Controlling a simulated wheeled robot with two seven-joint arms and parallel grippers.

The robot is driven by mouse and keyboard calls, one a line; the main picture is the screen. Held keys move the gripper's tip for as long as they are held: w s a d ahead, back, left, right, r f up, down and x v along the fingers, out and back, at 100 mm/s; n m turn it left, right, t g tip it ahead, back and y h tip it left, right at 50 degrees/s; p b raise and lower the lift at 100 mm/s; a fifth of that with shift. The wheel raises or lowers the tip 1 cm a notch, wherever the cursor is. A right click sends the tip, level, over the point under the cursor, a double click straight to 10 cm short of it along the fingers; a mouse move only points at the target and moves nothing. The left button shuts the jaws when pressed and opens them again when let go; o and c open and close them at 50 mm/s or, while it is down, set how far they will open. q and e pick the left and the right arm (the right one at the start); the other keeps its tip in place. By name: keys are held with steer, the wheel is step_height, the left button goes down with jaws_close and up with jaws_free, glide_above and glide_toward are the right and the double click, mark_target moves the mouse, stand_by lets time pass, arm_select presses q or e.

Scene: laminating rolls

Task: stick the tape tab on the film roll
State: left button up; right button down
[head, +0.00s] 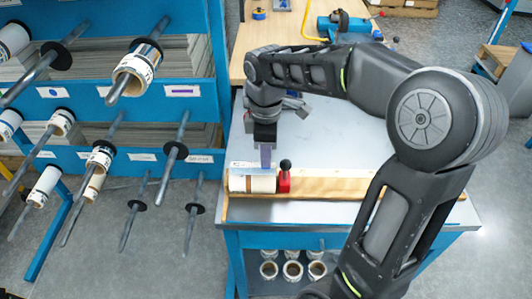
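The film roll (250,184) is a white cylinder lying on its side at the left end of a wooden cradle on the metal-topped table. A pale blue-white strip shows along its upper side. My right gripper (265,146) points down just above the roll. It appears shut on a small purple piece, the tape tab (266,158), whose lower end is at the roll's top; whether it touches I cannot tell. A red block with a black knob (284,178) stands at the roll's right end. My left gripper is out of view.
The wooden cradle (370,186) runs right along the table's front, partly behind my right arm. A blue rack (120,95) with rods and several rolls stands at the left. Several rolls (292,270) sit on the table's lower shelf. The tabletop (325,140) behind the cradle is clear.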

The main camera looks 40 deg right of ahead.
steer(key=shift+f, duration=0.45)
steer(key=shift+f+b, duration=0.25)
steer(key=shift+b, duration=0.1)
steer(key=c, duration=2.1)
jaws_free()
steer(key=o, duration=0.5)
steer(key=shift+o, duration=0.2)
steer(key=shift+r, duration=0.1)
step_height(320, 180, up, 8)
steer(key=shift+f, duration=0.15)
